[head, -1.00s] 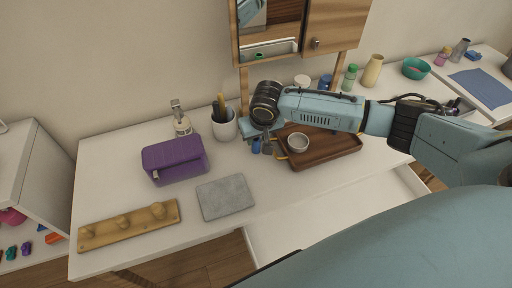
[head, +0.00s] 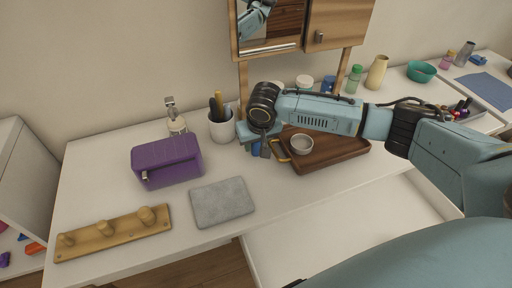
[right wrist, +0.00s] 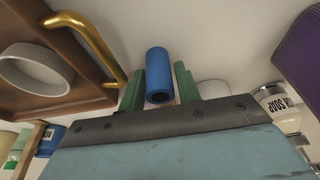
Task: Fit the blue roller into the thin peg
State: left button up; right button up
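The wooden peg board (head: 125,234) lies at the table's front left and bears three pegs in a row. The thin peg (head: 67,240) is the leftmost and looks bare. The blue roller (head: 257,149) is below my right gripper (head: 259,147), left of the tray. In the right wrist view the hollow blue roller (right wrist: 159,70) sits between the two green fingers (right wrist: 159,88), its open end facing the camera. The fingers lie close along both its sides and look shut on it. My left gripper is out of view.
A brown tray (head: 335,153) with a small bowl (head: 302,144) is right of the roller. A pen cup (head: 222,126), soap bottle (head: 175,123), purple case (head: 167,162) and grey mat (head: 222,202) stand or lie left of it. Bare table separates the mat and peg board.

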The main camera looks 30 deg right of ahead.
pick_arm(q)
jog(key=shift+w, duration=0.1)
pick_arm(e)
grip_shut()
jog(key=shift+r, duration=0.1)
